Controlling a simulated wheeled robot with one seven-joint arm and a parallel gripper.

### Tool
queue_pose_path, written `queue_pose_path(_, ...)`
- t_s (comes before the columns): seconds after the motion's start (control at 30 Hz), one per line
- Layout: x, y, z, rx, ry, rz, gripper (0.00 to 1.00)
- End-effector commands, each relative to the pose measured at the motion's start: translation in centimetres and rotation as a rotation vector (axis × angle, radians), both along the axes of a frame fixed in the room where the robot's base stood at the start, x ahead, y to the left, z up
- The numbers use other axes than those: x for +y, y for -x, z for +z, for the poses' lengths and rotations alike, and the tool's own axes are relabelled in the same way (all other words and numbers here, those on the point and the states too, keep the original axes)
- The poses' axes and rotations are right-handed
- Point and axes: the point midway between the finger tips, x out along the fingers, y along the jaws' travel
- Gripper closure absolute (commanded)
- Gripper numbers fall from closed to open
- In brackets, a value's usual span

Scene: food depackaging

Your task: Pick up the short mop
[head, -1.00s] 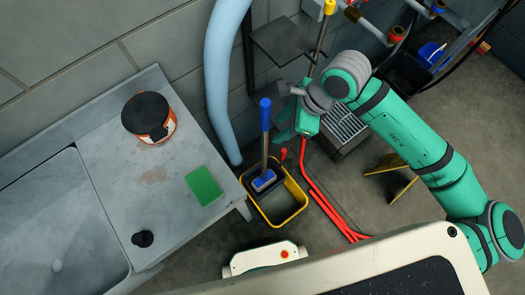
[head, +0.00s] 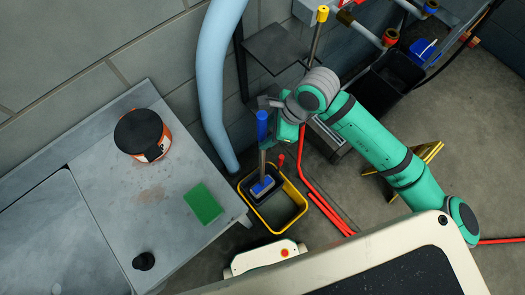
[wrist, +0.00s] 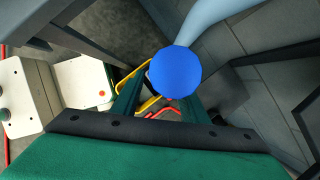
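The short mop, with a blue grip (head: 262,127) on a grey shaft, stands nearly upright in a yellow and black bucket (head: 300,203). Its blue-trimmed head (head: 262,187) rests in the bucket's dark wringer part. My gripper (head: 269,118) is at the height of the blue grip, just to its right. In the wrist view, the round blue handle end (wrist: 175,72) shows between the two spread fingers of my gripper (wrist: 158,90) and hides part of them. My gripper is open; I cannot tell whether a finger touches the handle.
A taller mop with a yellow top (head: 322,14) stands behind. A metal counter (head: 110,200) at left holds an orange tub (head: 145,140) and green pad (head: 203,203). A blue pipe (head: 215,90) and red tubes (head: 318,195) are close to the bucket.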

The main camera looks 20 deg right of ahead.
Motion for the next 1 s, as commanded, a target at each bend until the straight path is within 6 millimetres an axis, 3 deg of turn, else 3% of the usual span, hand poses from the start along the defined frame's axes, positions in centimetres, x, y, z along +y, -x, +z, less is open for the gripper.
queue_pose_path(0.4, 1.2, -0.4, -4.1, 0.002, -0.003, -0.002, 0.6)
queue_pose_path(0.73, 1.4, -0.4, -4.5, 0.002, -0.002, 0.0, 0.6)
queue_pose_path(0.9, 1.3, -0.4, -4.5, 0.001, -0.002, -0.001, 0.98)
queue_pose_path(1.0, 1.3, -0.4, -4.4, 0.0, -0.002, -0.002, 1.0)
